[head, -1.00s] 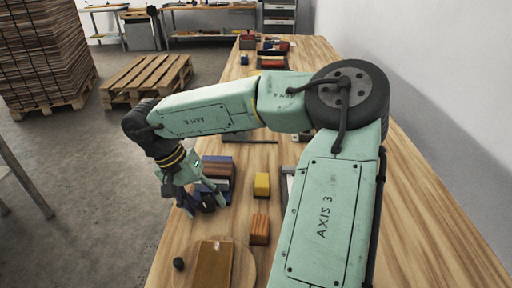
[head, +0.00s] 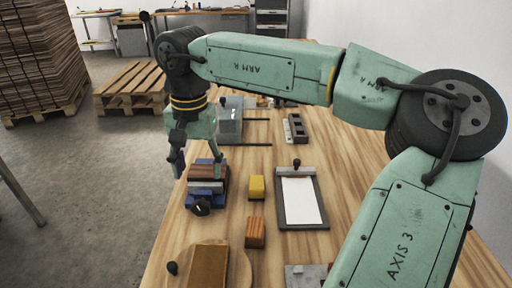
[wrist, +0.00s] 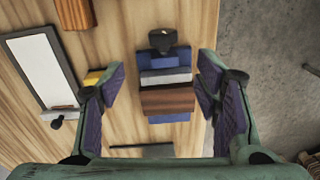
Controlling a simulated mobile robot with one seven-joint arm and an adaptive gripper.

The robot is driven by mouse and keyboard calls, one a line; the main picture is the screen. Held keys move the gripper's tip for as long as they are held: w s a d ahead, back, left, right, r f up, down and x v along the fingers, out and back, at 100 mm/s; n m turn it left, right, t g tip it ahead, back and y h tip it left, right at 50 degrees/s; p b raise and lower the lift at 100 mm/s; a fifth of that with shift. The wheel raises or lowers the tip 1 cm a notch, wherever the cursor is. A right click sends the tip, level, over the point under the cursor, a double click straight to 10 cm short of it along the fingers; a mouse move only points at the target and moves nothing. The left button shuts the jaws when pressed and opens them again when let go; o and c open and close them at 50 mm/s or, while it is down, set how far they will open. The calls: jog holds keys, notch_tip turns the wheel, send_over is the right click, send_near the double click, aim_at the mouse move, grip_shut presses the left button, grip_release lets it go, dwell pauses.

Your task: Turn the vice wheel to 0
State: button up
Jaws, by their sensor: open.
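The blue vice (head: 206,190) stands near the table's left edge with a brown wooden block (head: 207,172) between its jaws. Its dark wheel (head: 201,207) with a pale mark is on the near side; any scale on it is too small to read. In the wrist view the wheel (wrist: 163,40) shows at the top of the vice (wrist: 163,62), with the block (wrist: 167,100) below. My gripper (head: 199,166) is open, pointing down above the vice. In the wrist view its fingers lie left and right of the vice, apart from the wheel.
A yellow block (head: 256,187) and an orange block (head: 255,232) stand right of the vice. A clipboard (head: 281,215) lies further right. A round wooden board (head: 238,270) is in front, and a grey machine (head: 229,125) stands behind. The table's left edge is close.

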jog(key=w+d+m+b, duration=0.4)
jog(key=w+d+m, duration=0.4)
jog(key=d+m, duration=0.4)
jog(key=shift+d+m, duration=0.15)
jog(key=shift+m, duration=2.25)
jog(key=shift+o, duration=0.2)
jog(key=shift+f, duration=0.1)
